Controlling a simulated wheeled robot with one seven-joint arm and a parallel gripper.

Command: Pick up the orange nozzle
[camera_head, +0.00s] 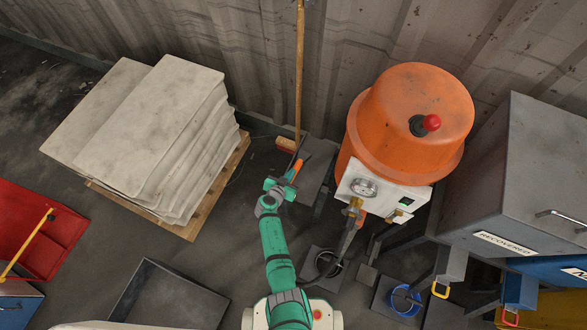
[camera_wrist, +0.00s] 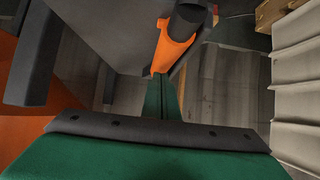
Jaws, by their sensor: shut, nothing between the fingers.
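The orange nozzle (camera_wrist: 172,50) shows in the wrist view just beyond my fingertips, with a black part (camera_wrist: 188,18) at its far end. In the head view the orange nozzle (camera_head: 296,169) is a small orange piece right at the end of my arm, beside a grey stand. My gripper (camera_wrist: 162,82) is shut, its green fingers together and empty. Its tips come close to the nozzle's near end; I cannot tell if they touch. In the head view my gripper (camera_head: 283,183) partly covers the nozzle's lower end.
The grey stand (camera_head: 316,165) is close beside my gripper. An orange drum (camera_head: 400,125) with a gauge stands to the right. A stack of pale slabs (camera_head: 135,120) on a pallet stands to the left. A broom handle (camera_head: 299,70) leans on the wall behind.

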